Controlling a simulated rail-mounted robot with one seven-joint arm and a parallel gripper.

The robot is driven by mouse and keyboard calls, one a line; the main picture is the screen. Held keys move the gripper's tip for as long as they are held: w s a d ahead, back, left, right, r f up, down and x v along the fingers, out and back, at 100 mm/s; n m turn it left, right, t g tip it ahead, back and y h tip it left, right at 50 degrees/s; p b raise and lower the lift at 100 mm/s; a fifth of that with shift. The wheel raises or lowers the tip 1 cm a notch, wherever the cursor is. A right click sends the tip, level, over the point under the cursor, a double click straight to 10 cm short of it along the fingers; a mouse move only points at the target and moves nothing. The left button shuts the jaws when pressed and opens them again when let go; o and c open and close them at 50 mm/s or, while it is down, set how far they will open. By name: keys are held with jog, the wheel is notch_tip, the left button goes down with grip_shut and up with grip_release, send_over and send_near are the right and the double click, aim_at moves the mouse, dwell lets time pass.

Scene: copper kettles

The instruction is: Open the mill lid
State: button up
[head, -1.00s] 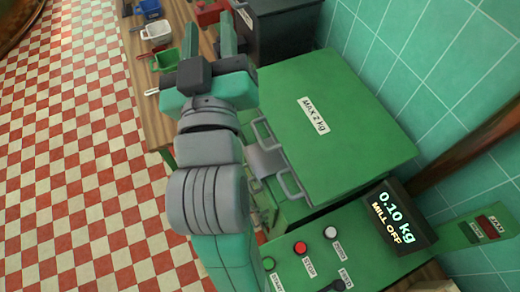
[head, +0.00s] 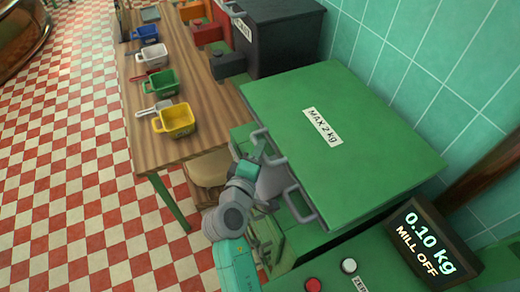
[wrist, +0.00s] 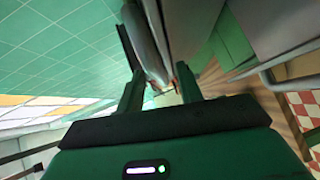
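The mill's green lid (head: 370,155), with a "MAX 2 kg" label (head: 323,126), lies flat over the mill in the head view. Two grey bar handles stand along its left edge: the far handle (head: 268,146) and the near handle (head: 302,206). My gripper (head: 262,160) is low beside this left edge, close to the far handle. Its fingertips are partly lost against the green mill. In the wrist view my gripper (wrist: 160,88) has its two green fingers apart. A grey rounded bar (wrist: 146,45) shows beyond and between them; I cannot tell contact.
A display (head: 428,240) reads 0.10 kg, MILL OFF. A wooden table (head: 205,120) at left holds a yellow scoop (head: 175,121), a green scoop (head: 162,83) and others. A dark box (head: 277,40) stands behind the mill. Tiled wall (head: 440,70) is close on the right.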

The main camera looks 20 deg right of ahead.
jog(key=shift+x, duration=0.9)
grip_shut()
jog(key=shift+r, duration=0.1)
